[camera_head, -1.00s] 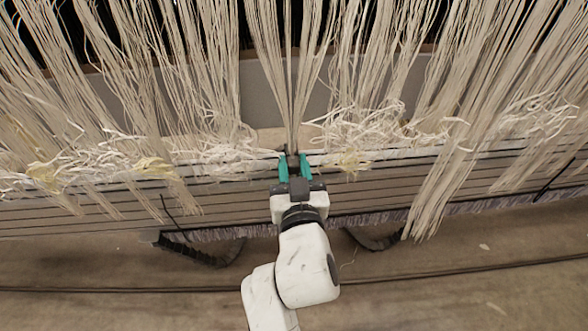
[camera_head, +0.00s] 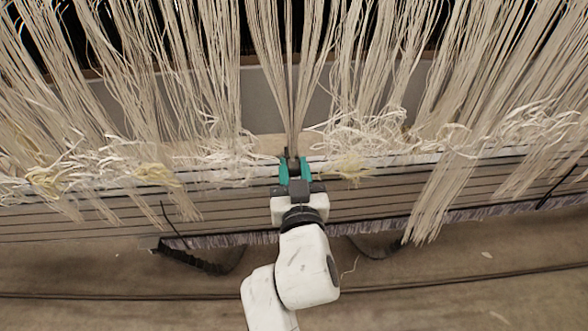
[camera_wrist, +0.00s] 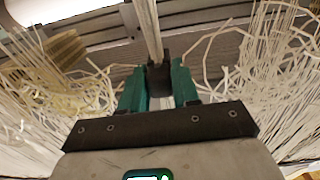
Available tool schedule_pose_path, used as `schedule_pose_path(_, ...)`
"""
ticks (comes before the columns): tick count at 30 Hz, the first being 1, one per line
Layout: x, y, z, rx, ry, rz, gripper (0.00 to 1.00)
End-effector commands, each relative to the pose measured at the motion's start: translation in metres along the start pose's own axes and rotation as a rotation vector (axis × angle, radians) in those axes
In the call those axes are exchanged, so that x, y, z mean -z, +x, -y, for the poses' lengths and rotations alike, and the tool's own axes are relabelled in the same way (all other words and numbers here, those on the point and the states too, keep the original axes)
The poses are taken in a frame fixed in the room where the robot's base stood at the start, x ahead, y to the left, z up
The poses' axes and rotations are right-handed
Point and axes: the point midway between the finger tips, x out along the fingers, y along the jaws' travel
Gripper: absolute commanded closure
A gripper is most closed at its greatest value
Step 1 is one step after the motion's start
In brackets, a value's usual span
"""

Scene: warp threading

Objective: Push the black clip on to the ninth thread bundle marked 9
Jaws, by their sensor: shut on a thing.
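My gripper (camera_head: 294,170), with green fingers, is shut on the black clip (camera_wrist: 159,79), which sits between the fingertips in the wrist view. The clip is small and dark in the head view (camera_head: 292,153). A pale thread bundle (camera_head: 292,110) comes down from above and narrows to a point at the clip. In the wrist view this bundle (camera_wrist: 150,30) meets the far side of the clip. I cannot tell whether its threads lie inside the clip. No number mark is readable.
Loose, tangled threads (camera_head: 375,135) lie to the right of the gripper and more (camera_head: 215,150) to the left. A slatted beam (camera_head: 400,187) runs across below them. A long thread bundle (camera_head: 440,190) hangs over the beam further right. Bare floor (camera_head: 420,290) lies in front.

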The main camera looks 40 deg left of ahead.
Motion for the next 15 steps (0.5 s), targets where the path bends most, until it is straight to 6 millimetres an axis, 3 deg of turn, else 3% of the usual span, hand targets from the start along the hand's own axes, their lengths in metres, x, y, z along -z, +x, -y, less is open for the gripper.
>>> schedule_pose_path(7,0.0009,0.0008,-0.0004,-0.001,0.001,-0.001,0.89)
schedule_pose_path(8,0.0009,0.0008,-0.0004,-0.001,0.001,-0.001,0.68)
schedule_pose_path(15,0.0006,0.0005,-0.0004,-0.001,0.0,0.0,0.45)
